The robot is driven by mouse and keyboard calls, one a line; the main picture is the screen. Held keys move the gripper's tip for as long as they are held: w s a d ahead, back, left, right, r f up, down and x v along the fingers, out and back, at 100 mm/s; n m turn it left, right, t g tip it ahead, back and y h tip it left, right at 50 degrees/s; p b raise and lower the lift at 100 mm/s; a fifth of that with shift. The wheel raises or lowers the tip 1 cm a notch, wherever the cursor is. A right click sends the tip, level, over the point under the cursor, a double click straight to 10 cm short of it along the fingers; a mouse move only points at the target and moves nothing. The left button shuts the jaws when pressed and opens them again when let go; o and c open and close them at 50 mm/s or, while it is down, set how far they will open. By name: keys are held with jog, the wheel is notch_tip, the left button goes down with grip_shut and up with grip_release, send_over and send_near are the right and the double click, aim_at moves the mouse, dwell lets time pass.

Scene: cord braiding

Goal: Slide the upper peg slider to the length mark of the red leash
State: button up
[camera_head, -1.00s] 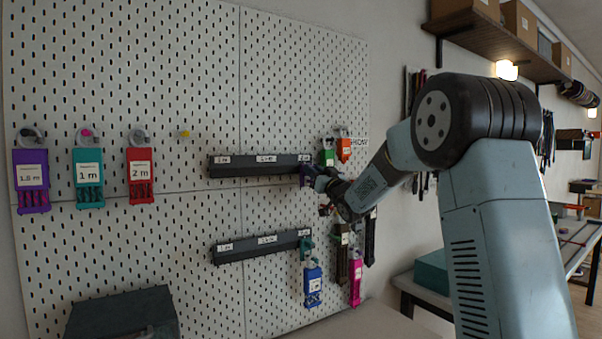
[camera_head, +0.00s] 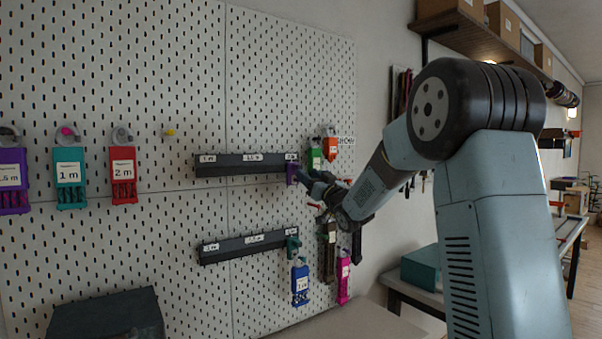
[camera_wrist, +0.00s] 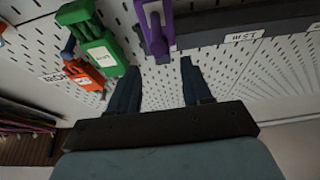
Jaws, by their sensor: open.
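The upper peg slider is a purple block (camera_head: 292,173) at the right end of the upper dark rail (camera_head: 240,165), beside the rail's rightmost label. In the wrist view the purple slider (camera_wrist: 157,30) is at the top, ahead of my fingers. My gripper (camera_head: 305,181) is just right of and below the slider in the head view. In the wrist view my gripper (camera_wrist: 160,78) has its fingers apart with nothing between them, short of the slider. The red leash card (camera_head: 123,175) hangs at left and reads 2 m.
A lower rail (camera_head: 245,244) has a teal slider (camera_head: 293,243) at its right end. Green (camera_head: 315,157) and orange (camera_head: 330,148) items hang close to the gripper on the right. Blue (camera_head: 300,285) and magenta (camera_head: 343,278) items hang below. Purple and teal cards hang at far left.

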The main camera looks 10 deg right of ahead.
jog(key=v, duration=0.9)
jog(key=s+d+f+m+g+h, duration=0.1)
jog(key=s+d+m+g+h, duration=0.15)
jog(key=s+h, duration=0.35)
jog(key=s+d+f+m+g+h, duration=0.2)
jog(key=s+d+g+h, duration=0.15)
jog(key=s, duration=0.45)
jog(key=s+a+f+g, duration=0.1)
jog(key=s+f+g, duration=0.3)
jog(key=s, duration=0.9)
jog(key=s+f+g, duration=0.4)
jog(key=s+f, duration=0.2)
jog(key=s, duration=0.7)
jog(key=shift+s+a+m+g+h, duration=0.3)
jog(key=shift+a+m+h, duration=0.05)
jog(key=shift+m, duration=0.1)
